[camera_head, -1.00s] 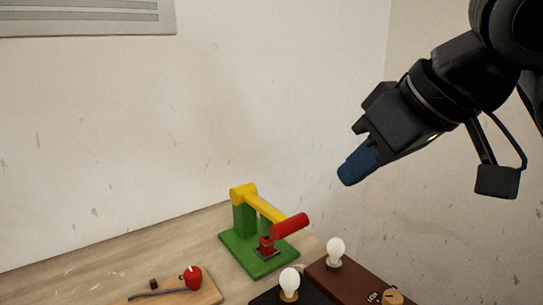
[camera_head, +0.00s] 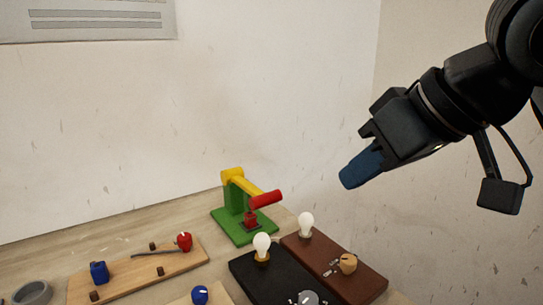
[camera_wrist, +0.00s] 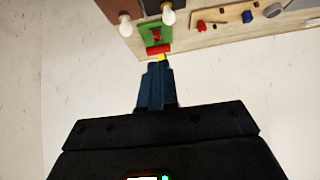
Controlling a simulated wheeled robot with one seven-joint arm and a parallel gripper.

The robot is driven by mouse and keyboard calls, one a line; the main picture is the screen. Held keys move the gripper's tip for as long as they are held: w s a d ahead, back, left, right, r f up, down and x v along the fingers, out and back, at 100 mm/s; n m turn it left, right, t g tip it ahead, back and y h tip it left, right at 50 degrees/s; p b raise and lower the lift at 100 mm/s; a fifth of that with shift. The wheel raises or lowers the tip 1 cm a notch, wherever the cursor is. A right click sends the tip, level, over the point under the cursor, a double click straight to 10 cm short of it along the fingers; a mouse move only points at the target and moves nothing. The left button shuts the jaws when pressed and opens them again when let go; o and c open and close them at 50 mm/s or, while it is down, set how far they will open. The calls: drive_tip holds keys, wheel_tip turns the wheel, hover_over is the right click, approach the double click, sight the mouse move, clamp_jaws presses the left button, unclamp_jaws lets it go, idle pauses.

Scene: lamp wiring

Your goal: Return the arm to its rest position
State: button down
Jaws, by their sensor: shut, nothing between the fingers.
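My gripper (camera_head: 361,168) is raised at the upper right in the head view, in front of the bare wall and above the table. Its blue fingers are shut together with nothing between them. In the wrist view the blue fingers (camera_wrist: 157,88) point toward the table, which is some way off. The gripper touches nothing. My arm comes in from the top right corner of the head view.
On the table (camera_head: 130,228) stand a green base with a yellow arm and red handle (camera_head: 245,205), black (camera_head: 245,272) and brown (camera_head: 325,262) boards with white bulbs, a wooden board (camera_head: 130,272) with red and blue knobs, and a grey ring (camera_head: 33,293).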

drive_tip(key=a+f+m+t+y, duration=0.2)
drive_tip(key=a+f+t+y, duration=0.1)
drive_tip(key=a+y, duration=0.3)
drive_tip(key=s+d+f+m+t+h, duration=0.3)
drive_tip(key=s+f+m, duration=0.2)
drive_tip(key=f, duration=0.4)
drive_tip(key=s+d+f+m+t+h, duration=0.3)
drive_tip(key=s+f+m+t, duration=0.15)
drive_tip(key=f, duration=0.45)
drive_tip(key=s+d+f+n+h, duration=0.1)
drive_tip(key=s+d, duration=0.2)
drive_tip(key=s, duration=0.6)
drive_tip(key=s+d+f+n+g+h, duration=0.1)
drive_tip(key=s+d, duration=0.3)
drive_tip(key=s, duration=0.5)
drive_tip(key=s+d+f+n+g+h, duration=0.1)
drive_tip(key=s+d+f+n+h, duration=0.1)
drive_tip(key=s, duration=0.7)
drive_tip(key=shift+d+f+n+h, duration=0.35)
drive_tip(key=shift+d+f+h, duration=0.2)
drive_tip(key=shift+d, duration=0.25)
